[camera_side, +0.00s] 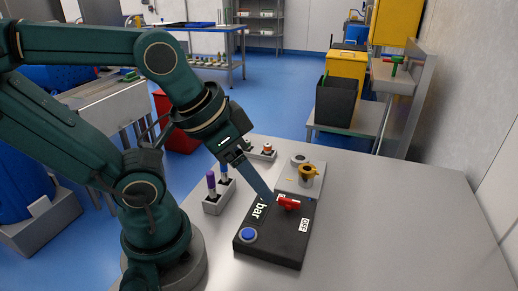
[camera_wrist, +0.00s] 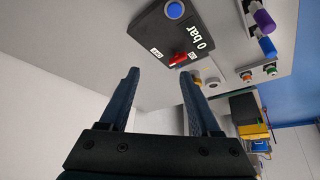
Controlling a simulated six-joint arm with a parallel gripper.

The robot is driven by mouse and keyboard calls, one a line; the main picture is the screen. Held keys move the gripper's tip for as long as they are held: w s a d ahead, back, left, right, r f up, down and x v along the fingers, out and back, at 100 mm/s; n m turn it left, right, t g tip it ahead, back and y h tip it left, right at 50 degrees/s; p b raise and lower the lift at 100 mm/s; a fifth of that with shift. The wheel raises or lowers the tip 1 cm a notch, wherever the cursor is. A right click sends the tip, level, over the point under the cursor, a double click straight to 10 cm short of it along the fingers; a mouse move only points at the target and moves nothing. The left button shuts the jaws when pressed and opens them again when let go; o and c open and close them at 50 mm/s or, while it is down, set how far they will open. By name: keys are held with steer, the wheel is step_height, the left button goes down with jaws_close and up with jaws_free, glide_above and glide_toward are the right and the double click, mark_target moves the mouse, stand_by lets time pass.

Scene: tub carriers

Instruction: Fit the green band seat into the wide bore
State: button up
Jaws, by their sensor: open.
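A small part with a green band (camera_wrist: 246,76), likely the green band seat, stands in a pale holder at the right of the wrist view. I cannot pick it out in the side view, where my arm crosses that area. A light grey block (camera_side: 284,184) behind the black box carries a grey round fitting (camera_side: 300,159) and a brass-coloured fitting (camera_side: 308,172). Which of them is the wide bore I cannot tell. My gripper (camera_wrist: 160,74) is open and empty. In the side view its fingers (camera_side: 260,186) are over the black box, away from the green-banded part.
The black box (camera_side: 272,252) bears a red handle (camera_side: 289,203), a blue button (camera_side: 249,235) and a "bar" display. An orange-banded part (camera_side: 267,149) stands near the green one. A grey holder (camera_side: 218,199) has purple-topped and blue-topped pieces. The table's right side is clear.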

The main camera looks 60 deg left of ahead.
steer(key=w+a+r+n+t, duration=0.1)
steer(key=w+r+n, duration=0.45)
steer(key=n, duration=0.85)
steer(key=n+g+y, duration=0.2)
steer(key=n+g, duration=0.1)
steer(key=n, duration=2.5)
glide_above(247, 140)
steer(key=s+d, duration=0.1)
steer(key=s, duration=0.1)
step_height(247, 140, down, 14)
steer(key=shift+s+d+f, duration=0.1)
steer(key=shift+f, duration=0.1)
steer(key=shift+x, duration=2.25)
